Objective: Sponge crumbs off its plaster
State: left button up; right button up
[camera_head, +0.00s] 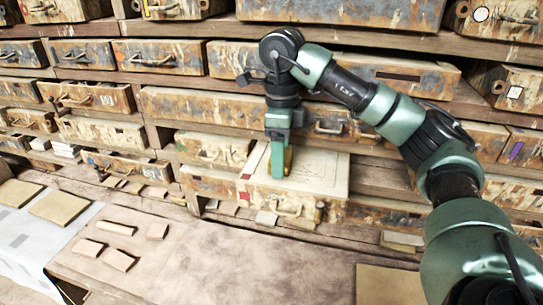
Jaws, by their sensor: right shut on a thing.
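The plaster seems to be the pale slab (325,172) with thin dark lines on its top, lying across a pulled-out drawer in the middle of the view. My right gripper (282,163) points down over the left part of this slab. It is shut on a small yellowish piece, seemingly the sponge (288,158), mostly hidden by the green fingers. The fingertips are at or just above the slab; I cannot tell whether the sponge touches it. Crumbs are too small to make out. My left gripper is not in view.
Worn drawers (170,55) with metal handles fill the shelves behind. A wooden bench (220,260) lies in front, with several small clay-coloured tiles (88,247) at its left. Two tan square slabs (58,206) lie on the far left. The bench's middle is mostly clear.

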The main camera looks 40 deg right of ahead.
aim_at(312, 173)
jog(key=shift+s+d, duration=0.25)
jog(key=shift+s, duration=0.05)
jog(key=shift+s+d+f+b, duration=0.15)
jog(key=shift+s+d+b, duration=0.15)
jog(key=shift+s+d, duration=1.5)
jog(key=shift+s, duration=0.3)
jog(key=shift+s+d+f, duration=0.1)
jog(key=shift+s+d, duration=0.2)
jog(key=shift+d, duration=0.05)
jog(key=shift+d+r+p, duration=0.1)
jog(key=shift+r+p, duration=0.15)
jog(key=shift+p, duration=0.1)
jog(key=shift+w+a, duration=0.2)
jog(key=shift+w+a+f+p, duration=0.1)
jog(key=shift+a+f+p, duration=0.15)
jog(key=shift+p, duration=0.3)
jog(key=shift+a+r, duration=0.1)
